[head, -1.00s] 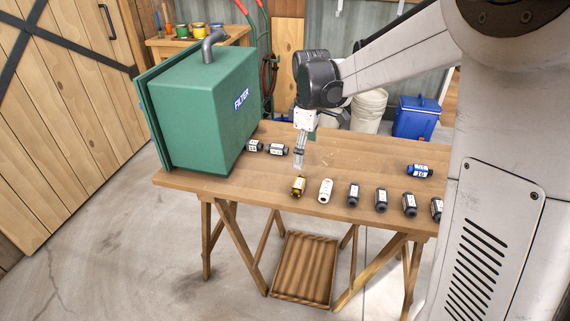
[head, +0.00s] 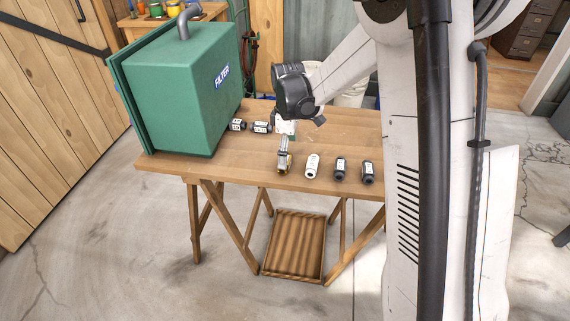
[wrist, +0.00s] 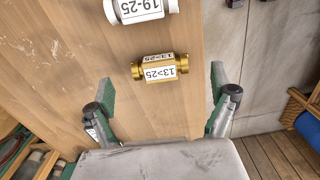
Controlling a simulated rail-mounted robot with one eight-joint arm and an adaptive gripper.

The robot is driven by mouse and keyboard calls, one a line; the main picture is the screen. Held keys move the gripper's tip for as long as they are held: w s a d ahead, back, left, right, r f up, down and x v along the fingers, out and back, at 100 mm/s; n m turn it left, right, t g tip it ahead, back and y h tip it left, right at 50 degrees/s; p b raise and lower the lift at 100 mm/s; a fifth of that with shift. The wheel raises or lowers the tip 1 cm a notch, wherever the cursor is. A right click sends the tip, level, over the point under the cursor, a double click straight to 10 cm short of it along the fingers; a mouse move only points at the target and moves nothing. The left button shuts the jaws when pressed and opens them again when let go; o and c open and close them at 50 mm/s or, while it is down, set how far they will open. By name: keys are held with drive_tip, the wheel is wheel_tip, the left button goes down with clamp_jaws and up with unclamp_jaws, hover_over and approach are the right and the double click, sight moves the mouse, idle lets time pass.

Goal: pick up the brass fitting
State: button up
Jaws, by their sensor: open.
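The brass fitting (wrist: 151,73) is a short gold cylinder with white labels reading 13>25. It lies on the wooden table (head: 222,175) near the front edge. In the head view the brass fitting (head: 282,171) is partly hidden by my gripper (head: 284,155), which points down just above it. In the wrist view my gripper (wrist: 162,76) is open and empty, with green-padded fingers wide apart. The fitting shows between the fingertips, its length running roughly from one finger toward the other. I cannot tell the exact height gap.
A white fitting (head: 312,166) lies just right of the brass one, with dark fittings (head: 340,170) further right. A wooden tray (head: 293,244) is on the floor under the table.

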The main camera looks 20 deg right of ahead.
drive_tip(key=f, duration=0.5)
drive_tip(key=shift+w+a+b, duration=0.25)
drive_tip(key=shift+a+b, duration=0.05)
drive_tip(key=shift+b, duration=0.1)
drive_tip(key=c, duration=1.3)
drive_tip(key=shift+r, duration=0.1)
